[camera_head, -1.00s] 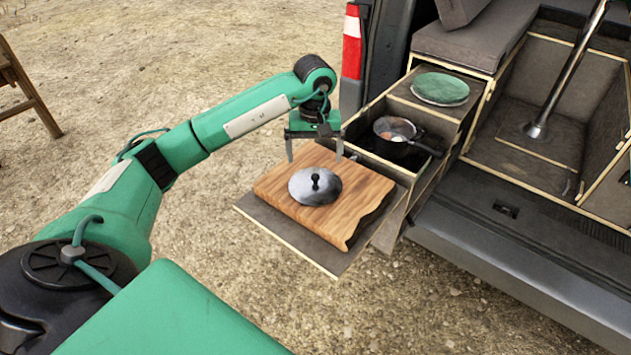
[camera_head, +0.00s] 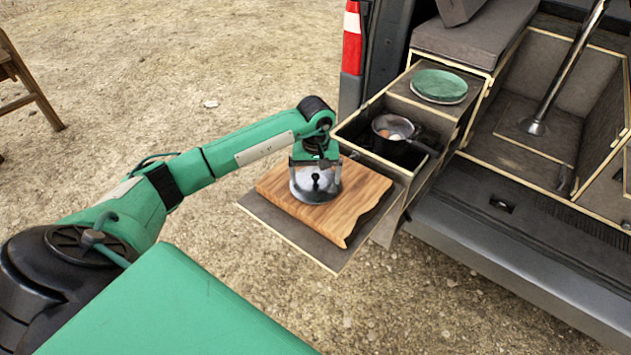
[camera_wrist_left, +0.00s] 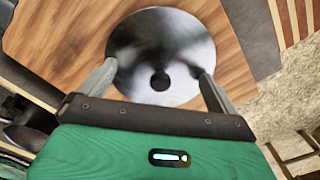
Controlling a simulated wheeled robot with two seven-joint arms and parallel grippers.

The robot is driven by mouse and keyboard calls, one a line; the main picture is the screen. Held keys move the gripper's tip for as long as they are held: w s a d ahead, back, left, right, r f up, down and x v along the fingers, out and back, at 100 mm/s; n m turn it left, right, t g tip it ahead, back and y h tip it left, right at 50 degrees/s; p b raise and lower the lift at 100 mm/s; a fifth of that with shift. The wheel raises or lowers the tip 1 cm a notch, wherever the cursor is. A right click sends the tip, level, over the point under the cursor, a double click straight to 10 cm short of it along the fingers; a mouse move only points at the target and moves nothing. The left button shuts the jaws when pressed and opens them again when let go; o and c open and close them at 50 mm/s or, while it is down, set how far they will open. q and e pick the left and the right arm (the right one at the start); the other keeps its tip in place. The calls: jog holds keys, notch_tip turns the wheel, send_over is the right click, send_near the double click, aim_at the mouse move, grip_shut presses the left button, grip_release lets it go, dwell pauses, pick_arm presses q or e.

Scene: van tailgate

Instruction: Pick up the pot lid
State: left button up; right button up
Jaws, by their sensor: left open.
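The pot lid (camera_head: 316,185) is a round, shiny grey metal disc with a dark knob. It lies on the wooden cutting board (camera_head: 352,205) on the pulled-out shelf. My left gripper (camera_head: 315,186) is over the lid, with its fingers pointing down. In the left wrist view the lid (camera_wrist_left: 160,45) lies below the gripper (camera_wrist_left: 157,78), whose two fingers are wide apart. Whether the fingertips touch the lid I cannot tell. My right gripper is not in view.
A dark pot (camera_head: 392,134) with egg-like things stands in the drawer box behind the board. Green plates (camera_head: 440,85) sit on the box top farther back. The van's bumper (camera_head: 520,240) is at the right. Open gravel lies left and in front.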

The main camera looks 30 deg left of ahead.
pick_arm(q)
jog(key=c, duration=1.4)
jog(key=shift+s+d, duration=0.1)
jog(key=shift+s, duration=0.05)
grip_shut()
jog(key=shift+f, duration=0.1)
